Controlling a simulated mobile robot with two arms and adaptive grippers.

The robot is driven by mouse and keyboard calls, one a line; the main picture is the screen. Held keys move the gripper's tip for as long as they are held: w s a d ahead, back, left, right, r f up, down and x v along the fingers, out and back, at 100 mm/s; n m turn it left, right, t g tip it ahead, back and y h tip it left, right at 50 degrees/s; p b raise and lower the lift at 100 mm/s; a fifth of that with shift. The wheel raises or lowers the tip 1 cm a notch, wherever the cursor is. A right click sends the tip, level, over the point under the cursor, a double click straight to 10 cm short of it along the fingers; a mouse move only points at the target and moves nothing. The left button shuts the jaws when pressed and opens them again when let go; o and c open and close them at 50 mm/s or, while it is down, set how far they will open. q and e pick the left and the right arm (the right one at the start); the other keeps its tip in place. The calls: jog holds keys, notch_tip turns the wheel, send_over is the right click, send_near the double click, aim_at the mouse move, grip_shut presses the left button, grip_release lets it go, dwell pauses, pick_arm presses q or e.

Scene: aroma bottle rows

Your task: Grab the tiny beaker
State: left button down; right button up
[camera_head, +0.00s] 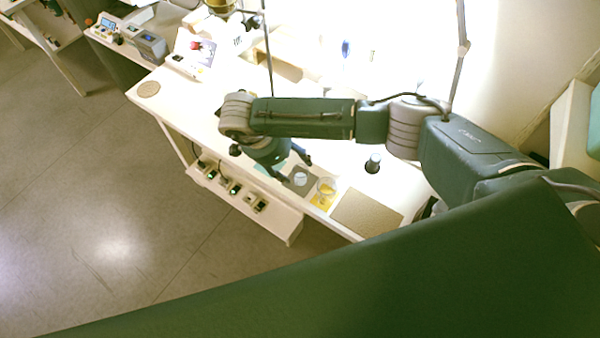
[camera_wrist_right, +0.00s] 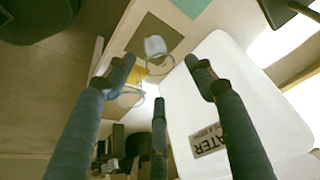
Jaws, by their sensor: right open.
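A small pale beaker (camera_head: 300,178) stands on a dark grey mat (camera_head: 293,187) near the table's front edge; it also shows in the right wrist view (camera_wrist_right: 155,46). A larger clear glass beaker (camera_head: 326,187) stands beside it on a yellow mat (camera_head: 318,203). My right gripper (camera_head: 272,164) is open and empty, with its fingers spread, just left of the small beaker in the head view. In the right wrist view the small beaker lies beyond the open fingertips (camera_wrist_right: 158,70). My left gripper is not in view.
A dark bottle (camera_head: 373,164) stands right of the beakers. A brown mat (camera_head: 366,213) lies bare at the table's right end. A large white container with a WATER label (camera_wrist_right: 210,140) is close to the fingers. Several devices sit on the lower shelf (camera_head: 265,222).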

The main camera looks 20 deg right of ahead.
aim_at(300, 171)
jog(key=shift+p+x, duration=0.45)
jog(key=shift+x, duration=0.7)
jog(key=p+x, duration=0.1)
jog(key=x, duration=0.2)
jog(key=shift+d+f, duration=0.35)
jog(key=shift+f, duration=0.3)
jog(key=c, duration=1.1)
